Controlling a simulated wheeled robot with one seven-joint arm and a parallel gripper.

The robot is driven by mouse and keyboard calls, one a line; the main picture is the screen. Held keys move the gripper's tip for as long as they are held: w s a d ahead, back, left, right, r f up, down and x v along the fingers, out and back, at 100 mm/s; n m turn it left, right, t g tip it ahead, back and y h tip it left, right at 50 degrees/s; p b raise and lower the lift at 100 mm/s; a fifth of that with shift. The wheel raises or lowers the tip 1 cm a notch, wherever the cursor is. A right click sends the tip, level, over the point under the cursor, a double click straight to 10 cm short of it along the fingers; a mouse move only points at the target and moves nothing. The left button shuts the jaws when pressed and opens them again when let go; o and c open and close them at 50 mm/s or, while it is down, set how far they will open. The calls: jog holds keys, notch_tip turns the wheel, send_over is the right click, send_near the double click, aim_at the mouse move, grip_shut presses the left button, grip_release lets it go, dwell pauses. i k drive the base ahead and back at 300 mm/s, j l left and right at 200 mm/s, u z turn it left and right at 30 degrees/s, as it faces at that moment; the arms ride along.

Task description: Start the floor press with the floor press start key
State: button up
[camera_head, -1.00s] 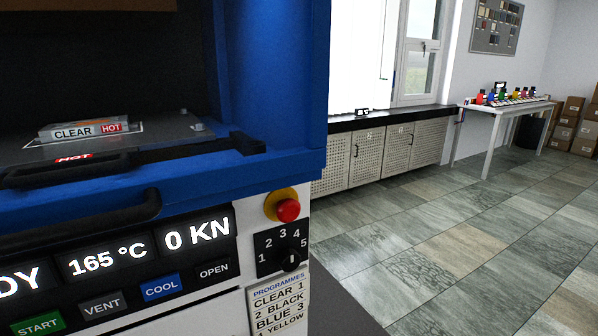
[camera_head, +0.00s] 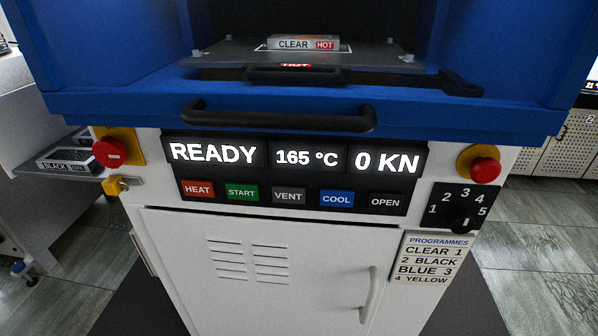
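The floor press (camera_head: 250,265) stands straight ahead in the head view, with a blue upper frame and a white cabinet below. Its green START key (camera_head: 242,192) sits in the key row, between the red HEAT key (camera_head: 198,189) and the grey VENT key (camera_head: 288,197). The display (camera_head: 290,156) reads READY, 165 °C and 0 KN. A mould marked CLEAR and HOT (camera_head: 308,44) lies on the plate in the press opening. The programme dial (camera_head: 463,219) is at the right, its exact setting hard to tell. My gripper is not in view.
Red stop buttons flank the display, left (camera_head: 110,152) and right (camera_head: 485,170). A black handle bar (camera_head: 278,118) juts out above the display. A piece marked BLACK (camera_head: 68,164) lies on a shelf at the left. Tiled floor shows on both sides.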

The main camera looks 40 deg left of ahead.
aim_at(235, 191)
jog(key=u, duration=1.3)
